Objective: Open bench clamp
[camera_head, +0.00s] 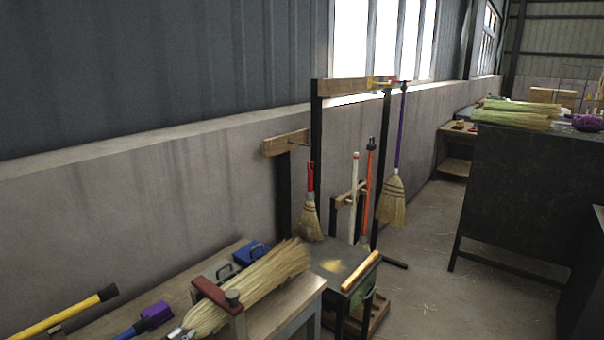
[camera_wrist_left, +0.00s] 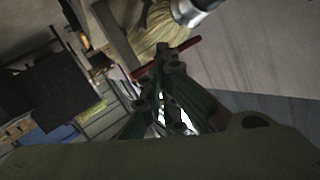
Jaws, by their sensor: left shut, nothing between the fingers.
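The bench clamp (camera_head: 217,294) is at the bottom of the head view, on the wooden workbench (camera_head: 262,319). It has a dark red bar and a rounded knob. The bar lies across a bundle of straw bristles (camera_head: 270,273), whose metal-capped end points to the lower left. In the left wrist view a thin red bar (camera_wrist_left: 185,46) crosses in front of bristles (camera_wrist_left: 156,28) and a metal collar. My left gripper (camera_wrist_left: 170,72) is shut and empty, its fingertips close to that red bar; I cannot tell whether they touch it. My right gripper is in neither view.
A blue-handled purple brush (camera_head: 155,315), a yellow handle (camera_head: 60,315) and a blue box (camera_head: 251,253) lie around the clamp. A small dark table (camera_head: 335,263) and a rack of hanging brooms (camera_head: 345,88) stand beyond.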

